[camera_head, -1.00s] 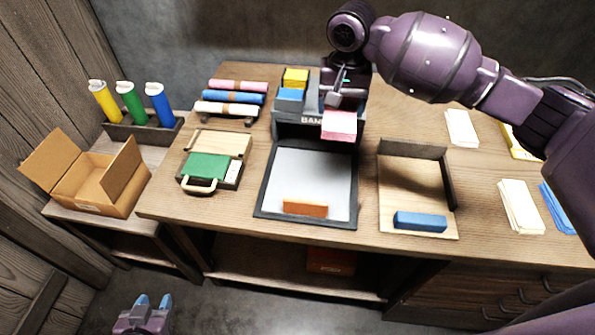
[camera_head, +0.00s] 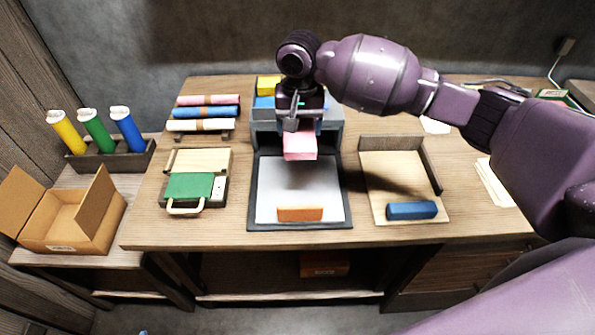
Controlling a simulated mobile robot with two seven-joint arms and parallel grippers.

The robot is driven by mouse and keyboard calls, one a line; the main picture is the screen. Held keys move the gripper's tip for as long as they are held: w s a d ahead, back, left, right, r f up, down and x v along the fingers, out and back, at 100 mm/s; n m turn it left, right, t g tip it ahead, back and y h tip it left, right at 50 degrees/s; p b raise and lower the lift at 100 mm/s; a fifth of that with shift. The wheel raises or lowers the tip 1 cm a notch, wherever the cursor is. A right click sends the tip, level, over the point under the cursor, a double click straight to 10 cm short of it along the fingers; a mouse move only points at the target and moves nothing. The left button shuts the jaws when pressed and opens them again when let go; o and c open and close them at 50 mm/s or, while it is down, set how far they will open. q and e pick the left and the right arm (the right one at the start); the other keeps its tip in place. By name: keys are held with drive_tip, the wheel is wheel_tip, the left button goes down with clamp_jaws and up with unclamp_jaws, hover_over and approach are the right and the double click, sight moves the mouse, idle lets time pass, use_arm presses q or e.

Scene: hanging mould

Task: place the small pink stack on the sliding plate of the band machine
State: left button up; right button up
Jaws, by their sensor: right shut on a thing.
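The small pink stack (camera_head: 300,147) is held by my right gripper (camera_head: 301,130), which is shut on it. The stack hangs in front of the band machine (camera_head: 265,130), over the back part of the light grey sliding plate (camera_head: 300,183). It looks above the plate, but the exact gap is hard to tell. An orange block (camera_head: 300,214) lies at the plate's front edge. My right arm and gripper hide much of the machine's top. My left gripper does not show clearly; only a tiny blue tip appears at the bottom edge.
A wooden corner tray (camera_head: 385,175) with a blue block (camera_head: 411,210) stands right of the plate. A green-topped device (camera_head: 190,186) is at left, with wrapped rolls (camera_head: 205,113) behind it. An open cardboard box (camera_head: 75,210) and coloured tubes (camera_head: 98,130) stand on the left side table.

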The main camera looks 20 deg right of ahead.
drive_tip(key=b, duration=0.1)
hover_over(299, 178)
wheel_tip(299, 178, down, 8)
drive_tip(key=shift+f, duration=0.2)
wheel_tip(299, 178, down, 6)
drive_tip(key=shift+f+b, duration=0.1)
drive_tip(key=shift+b, duration=0.65)
drive_tip(key=shift+w+f, duration=0.1)
drive_tip(key=o, duration=1)
drive_tip(key=shift+c, duration=0.2)
